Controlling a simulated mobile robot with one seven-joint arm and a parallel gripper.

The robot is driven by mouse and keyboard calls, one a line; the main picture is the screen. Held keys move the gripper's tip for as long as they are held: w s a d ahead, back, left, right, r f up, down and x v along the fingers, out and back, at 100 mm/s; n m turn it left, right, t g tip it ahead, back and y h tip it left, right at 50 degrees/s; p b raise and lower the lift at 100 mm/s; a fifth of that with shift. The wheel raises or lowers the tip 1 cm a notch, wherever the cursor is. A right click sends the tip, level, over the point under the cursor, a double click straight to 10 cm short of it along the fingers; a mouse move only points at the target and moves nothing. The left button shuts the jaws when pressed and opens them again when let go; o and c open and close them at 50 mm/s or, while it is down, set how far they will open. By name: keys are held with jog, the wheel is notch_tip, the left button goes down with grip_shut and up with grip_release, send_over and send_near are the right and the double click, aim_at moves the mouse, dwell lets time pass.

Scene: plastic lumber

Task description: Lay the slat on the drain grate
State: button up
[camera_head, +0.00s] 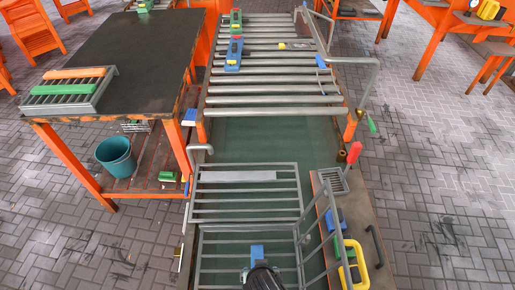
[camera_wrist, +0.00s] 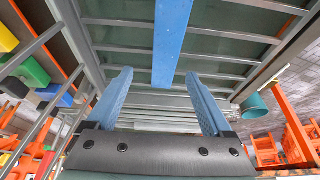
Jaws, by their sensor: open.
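The blue slat (camera_wrist: 172,40) shows in the wrist view as a flat strip running down from the top edge across metal bars. My gripper (camera_wrist: 158,74) has its two blue fingers spread wide, with nothing held between them; the slat's near end shows between and beyond the tips. In the head view, my gripper is low in the middle over the barred metal frame, and my arm hides most of the slat there. The drain grate (camera_head: 93,101), a barred metal rack, sits on the dark left table with an orange slat (camera_head: 75,73) and a green slat (camera_head: 66,89) on it.
The metal frame (camera_head: 246,193) carries a pale grey strip (camera_head: 238,176). A roller bed (camera_head: 272,87) lies beyond. A teal bucket (camera_head: 115,154) stands beneath the dark table (camera_head: 130,50). Railings, a small drain box (camera_head: 333,180) and coloured blocks crowd the right side.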

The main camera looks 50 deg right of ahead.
jog(key=shift+w+a+b+x, duration=0.15)
jog(key=shift+b+x, duration=0.1)
jog(key=shift+x, duration=1.05)
jog(key=shift+w+a+b+x, duration=0.1)
jog(key=shift+w+b+x, duration=0.1)
jog(key=shift+x, duration=1.1)
grip_shut()
